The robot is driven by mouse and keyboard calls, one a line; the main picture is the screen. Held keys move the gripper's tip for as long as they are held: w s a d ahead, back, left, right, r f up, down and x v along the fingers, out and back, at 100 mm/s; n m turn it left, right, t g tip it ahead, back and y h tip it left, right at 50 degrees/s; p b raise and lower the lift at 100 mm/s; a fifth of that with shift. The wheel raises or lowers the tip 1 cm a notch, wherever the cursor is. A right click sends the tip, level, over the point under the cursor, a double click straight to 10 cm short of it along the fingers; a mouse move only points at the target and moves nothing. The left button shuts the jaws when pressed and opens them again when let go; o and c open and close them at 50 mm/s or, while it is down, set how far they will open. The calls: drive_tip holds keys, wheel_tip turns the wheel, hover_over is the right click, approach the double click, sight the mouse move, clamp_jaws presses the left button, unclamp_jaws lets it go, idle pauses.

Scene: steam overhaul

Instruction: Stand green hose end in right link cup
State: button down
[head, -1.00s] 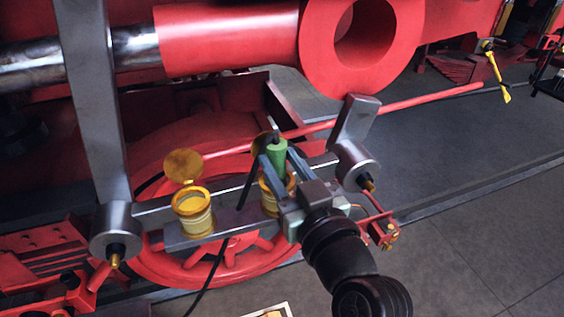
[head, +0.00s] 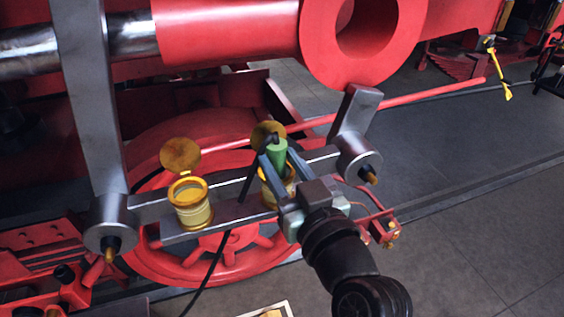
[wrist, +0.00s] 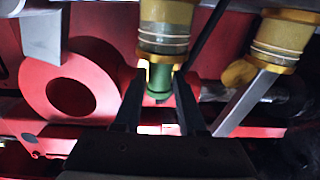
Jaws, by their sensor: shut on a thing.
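The green hose end (head: 277,151) is upright between my gripper's fingers, and a black hose (head: 217,255) runs from its top down to the left. My gripper (head: 275,166) is shut on it, reaching in from the lower right. The right link cup (head: 266,192), yellow with a brass rim and an open lid behind, is directly below, partly hidden by my gripper. In the wrist view, which looks upside down, the green hose end (wrist: 160,80) meets the rim of the right cup (wrist: 166,25). I cannot tell how deep its lower end sits.
The left link cup (head: 192,205), lid open, stands empty-looking on the same grey link bar (head: 235,213). A grey upright (head: 355,115) stands right of the right cup. A red rod (head: 420,95) runs behind. Open floor lies to the right.

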drive_tip(key=shift+c, duration=2)
unclamp_jaws()
drive_tip(key=shift+s+d+f+b, duration=0.15)
drive_tip(key=shift+s+d+b, duration=0.15)
drive_tip(key=shift+s, duration=0.15)
drive_tip(key=b+v, duration=0.4)
drive_tip(key=v, duration=0.7)
drive_tip(key=w+a+r+m+t+h, duration=0.1)
drive_tip(key=w+r+t+h, duration=0.1)
drive_tip(key=r, duration=0.4)
drive_tip(key=w+r+m+t+h, duration=0.1)
drive_tip(key=r+t, duration=0.2)
drive_tip(key=r, duration=0.4)
drive_tip(key=s+a+r+m+t+h, duration=0.1)
drive_tip(key=s+a+r+t, duration=0.1)
drive_tip(key=r, duration=0.5)
drive_tip(key=s+a+r+m+t+h, duration=0.1)
drive_tip(key=s+a+r+t+h, duration=0.1)
drive_tip(key=r, duration=0.5)
drive_tip(key=shift+s+a+r+t, duration=0.15)
drive_tip(key=shift+s+r+t, duration=0.2)
drive_tip(key=shift+t, duration=0.45)
